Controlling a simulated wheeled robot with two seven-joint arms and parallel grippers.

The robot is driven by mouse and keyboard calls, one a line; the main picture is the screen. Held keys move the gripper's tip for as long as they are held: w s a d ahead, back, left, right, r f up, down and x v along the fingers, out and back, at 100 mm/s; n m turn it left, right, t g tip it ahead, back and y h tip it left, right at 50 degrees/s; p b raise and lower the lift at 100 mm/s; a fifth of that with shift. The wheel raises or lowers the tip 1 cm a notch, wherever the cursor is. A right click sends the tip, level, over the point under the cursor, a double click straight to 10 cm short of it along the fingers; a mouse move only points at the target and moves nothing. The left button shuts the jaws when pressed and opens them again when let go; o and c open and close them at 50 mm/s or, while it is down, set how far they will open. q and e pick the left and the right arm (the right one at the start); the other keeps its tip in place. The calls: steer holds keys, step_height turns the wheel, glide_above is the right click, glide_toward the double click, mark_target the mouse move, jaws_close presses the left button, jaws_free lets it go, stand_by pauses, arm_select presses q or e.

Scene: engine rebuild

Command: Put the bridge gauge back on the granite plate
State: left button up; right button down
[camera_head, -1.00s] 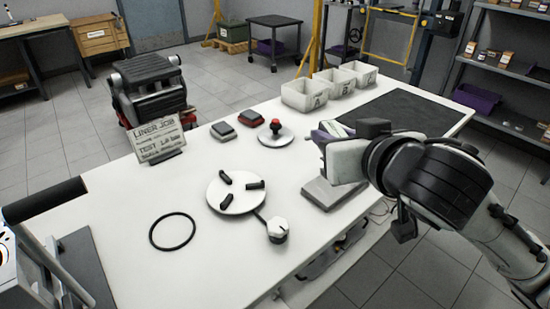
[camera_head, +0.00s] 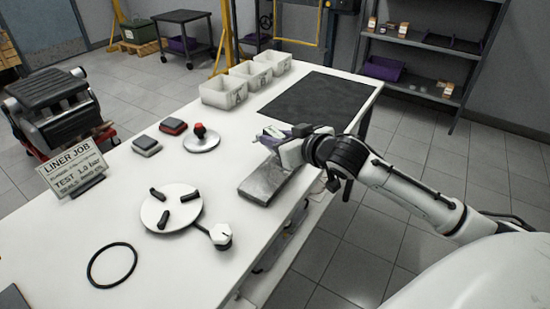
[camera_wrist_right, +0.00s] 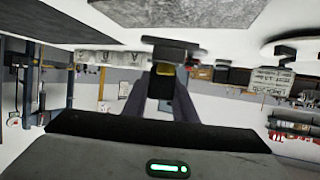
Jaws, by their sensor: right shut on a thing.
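My right gripper (camera_head: 272,138) is shut on the bridge gauge, which is mostly hidden behind it in the head view. In the right wrist view, the gauge (camera_wrist_right: 170,46) shows as a dark crossbar with a yellowish part below, between my two fingers. The granite plate (camera_head: 262,190) is a grey rectangular slab near the front edge of the white bench. Its speckled face also shows in the wrist view (camera_wrist_right: 180,12). The gripper is over the plate's far end; the gap between gauge and plate cannot be told. My left gripper is out of view.
A black ring (camera_head: 112,264) lies nearer. A red-knobbed disc (camera_head: 201,140), white bins (camera_head: 222,94) and a dark mat (camera_head: 312,97) are farther back.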

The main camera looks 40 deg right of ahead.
steer(key=shift+f+b, duration=0.35)
steer(key=shift+f, duration=2.2)
steer(key=shift+f, duration=0.1)
steer(key=c, duration=1.4)
jaws_free()
steer(key=shift+f, duration=0.1)
steer(key=shift+c, duration=0.2)
steer(key=v, duration=1.2)
steer(key=shift+p, duration=0.4)
